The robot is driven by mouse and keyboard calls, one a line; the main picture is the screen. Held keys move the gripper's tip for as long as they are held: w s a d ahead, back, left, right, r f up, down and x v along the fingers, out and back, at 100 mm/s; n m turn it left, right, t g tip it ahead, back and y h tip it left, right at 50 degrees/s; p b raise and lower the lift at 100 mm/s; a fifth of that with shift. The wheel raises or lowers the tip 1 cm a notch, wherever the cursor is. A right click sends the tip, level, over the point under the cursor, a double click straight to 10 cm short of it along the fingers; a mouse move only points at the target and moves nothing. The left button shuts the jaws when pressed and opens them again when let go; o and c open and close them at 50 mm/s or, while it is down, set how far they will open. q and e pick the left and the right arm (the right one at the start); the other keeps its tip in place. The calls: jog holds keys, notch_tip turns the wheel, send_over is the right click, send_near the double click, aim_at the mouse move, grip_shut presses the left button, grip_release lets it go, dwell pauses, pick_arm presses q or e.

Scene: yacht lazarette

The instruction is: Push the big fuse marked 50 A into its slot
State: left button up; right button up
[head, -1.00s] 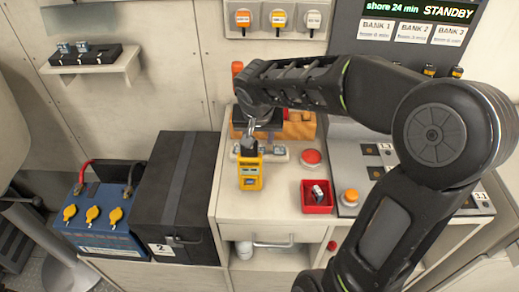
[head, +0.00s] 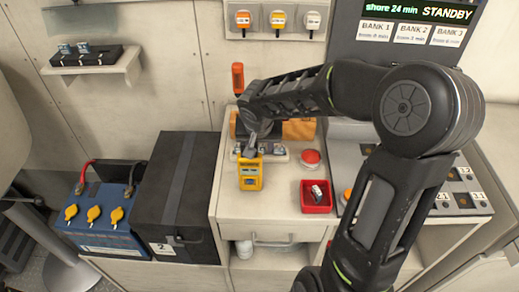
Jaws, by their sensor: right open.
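My right gripper (head: 250,150) points down at the counter, just behind a yellow meter-like device (head: 250,176). Its fingertips are small and partly hidden by its own body; it is open. A grey strip with several small blocks (head: 279,151), perhaps fuse slots, lies behind the device, partly covered by the gripper. I cannot read a 50 A mark on any piece. A small pale and dark piece (head: 317,192) lies in a red tray (head: 318,208). Two small blocks (head: 74,48) sit in a black holder (head: 88,60) on the wall shelf. My left gripper is out of view.
A red button (head: 311,157) stands right of the strip. An orange-handled tool (head: 237,78) stands behind my gripper. A black box (head: 175,200) and a blue battery (head: 100,232) stand left of the counter (head: 260,215). The counter front is mostly clear.

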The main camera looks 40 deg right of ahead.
jog(key=shift+c, duration=0.3)
grip_shut()
dwell(0.4)
